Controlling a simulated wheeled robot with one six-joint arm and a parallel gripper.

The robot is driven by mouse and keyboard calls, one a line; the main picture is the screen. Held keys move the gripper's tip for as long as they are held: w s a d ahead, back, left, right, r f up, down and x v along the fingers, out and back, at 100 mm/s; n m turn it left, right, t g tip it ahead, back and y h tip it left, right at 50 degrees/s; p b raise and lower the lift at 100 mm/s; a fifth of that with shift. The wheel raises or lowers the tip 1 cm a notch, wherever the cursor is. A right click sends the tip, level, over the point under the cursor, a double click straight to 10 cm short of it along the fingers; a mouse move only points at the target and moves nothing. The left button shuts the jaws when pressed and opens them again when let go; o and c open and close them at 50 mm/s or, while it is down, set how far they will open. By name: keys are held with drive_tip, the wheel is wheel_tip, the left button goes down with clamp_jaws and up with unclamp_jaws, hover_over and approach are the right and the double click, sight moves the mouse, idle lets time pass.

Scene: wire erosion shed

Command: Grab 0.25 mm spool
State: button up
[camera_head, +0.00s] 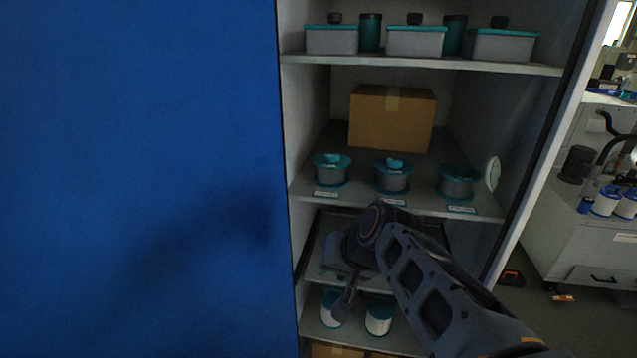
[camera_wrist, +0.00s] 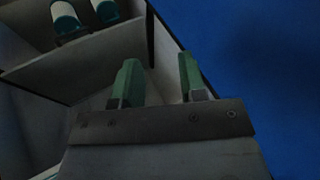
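Three grey spools with teal flanges stand in a row on the middle shelf in the head view: a left spool (camera_head: 331,172), a middle spool (camera_head: 392,178) and a right spool (camera_head: 458,184). Each has a small label on the shelf edge below it: left (camera_head: 326,195), middle (camera_head: 395,202), right (camera_head: 462,210). The print is too small to read, so I cannot tell which is 0.25 mm. My gripper (camera_wrist: 158,68) is open and empty in the wrist view, its two green fingers apart. My arm is in front of the lower shelves, below the spool row.
A cardboard box (camera_head: 391,118) stands behind the spools. A pale disc (camera_head: 492,173) leans by the right wall. Lidded bins (camera_head: 331,40) fill the shelf above. White cylinders with teal tops (camera_head: 379,318) stand lower down. A blue panel (camera_head: 140,180) closes off the left.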

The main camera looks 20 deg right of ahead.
drive_tip(key=w+d+m+t+y+b, duration=0.1)
drive_tip(key=w+d+m+b, duration=0.1)
drive_tip(key=w, duration=0.2)
drive_tip(key=m+t+y+b, duration=0.1)
drive_tip(key=m+t+b, duration=0.7)
drive_tip(key=t, duration=0.2)
approach(347, 166)
drive_tip(key=shift+w+a+m+t+p, duration=0.15)
drive_tip(key=shift+w+a+p, duration=0.05)
drive_tip(key=shift+w+p, duration=0.25)
drive_tip(key=shift+w+a+m+t+p, duration=0.15)
drive_tip(key=shift+w+a+p, duration=0.05)
drive_tip(key=shift+w+p, duration=0.2)
drive_tip(key=shift+f+p+x, duration=0.1)
drive_tip(key=shift+p+x, duration=0.35)
drive_tip(key=shift+x, duration=1.25)
drive_tip(key=shift+f+p+x, duration=0.15)
drive_tip(key=shift+p+x, duration=0.3)
drive_tip(key=shift+x, duration=1.25)
clamp_jaws()
